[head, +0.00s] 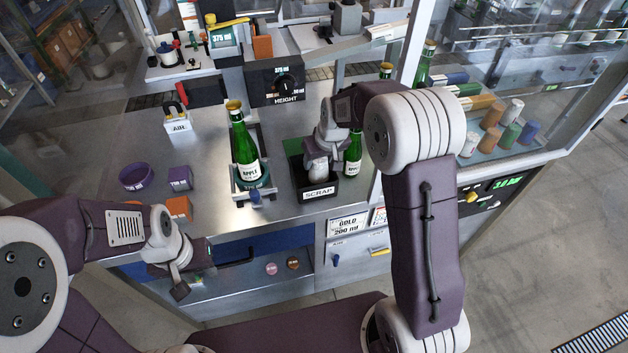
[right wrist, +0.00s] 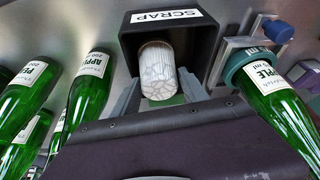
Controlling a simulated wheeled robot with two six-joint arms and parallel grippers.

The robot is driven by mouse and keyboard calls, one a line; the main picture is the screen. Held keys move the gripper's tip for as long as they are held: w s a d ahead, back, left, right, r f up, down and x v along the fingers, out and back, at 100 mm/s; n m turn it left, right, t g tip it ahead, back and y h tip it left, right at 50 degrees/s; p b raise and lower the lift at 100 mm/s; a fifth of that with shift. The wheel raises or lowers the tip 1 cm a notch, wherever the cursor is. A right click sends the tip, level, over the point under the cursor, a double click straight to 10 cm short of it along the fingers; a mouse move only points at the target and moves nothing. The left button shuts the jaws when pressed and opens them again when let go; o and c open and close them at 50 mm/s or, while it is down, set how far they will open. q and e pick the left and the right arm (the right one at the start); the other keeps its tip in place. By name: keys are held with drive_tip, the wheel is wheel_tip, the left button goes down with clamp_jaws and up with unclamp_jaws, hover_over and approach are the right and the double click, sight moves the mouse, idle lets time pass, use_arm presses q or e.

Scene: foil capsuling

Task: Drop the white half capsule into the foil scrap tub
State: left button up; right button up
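The white half capsule (right wrist: 157,72), a pale ribbed cylinder with a crinkled end, sits between the two fingers of my right gripper (right wrist: 158,88). Both fingers appear to touch its sides. In the head view the capsule (head: 317,168) shows below my right gripper (head: 318,157), at the mouth of the foil scrap tub. The tub (head: 319,194) is a black open box labelled SCRAP; it also shows in the right wrist view (right wrist: 196,42). The tub's floor is mostly hidden. My left gripper (head: 190,283) hangs at the bench's front edge, its fingers too unclear to judge.
A green bottle (head: 244,150) stands in a holder left of the tub. Another bottle (head: 353,153) stands close on its right. The height unit (head: 285,84) stands behind.

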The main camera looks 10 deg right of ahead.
drive_tip(key=shift+o, duration=0.7)
drive_tip(key=shift+a, duration=0.15)
drive_tip(key=shift+r, duration=0.15)
drive_tip(key=v, duration=0.8)
drive_tip(key=shift+r+b, duration=0.4)
drive_tip(key=shift+s, duration=0.15)
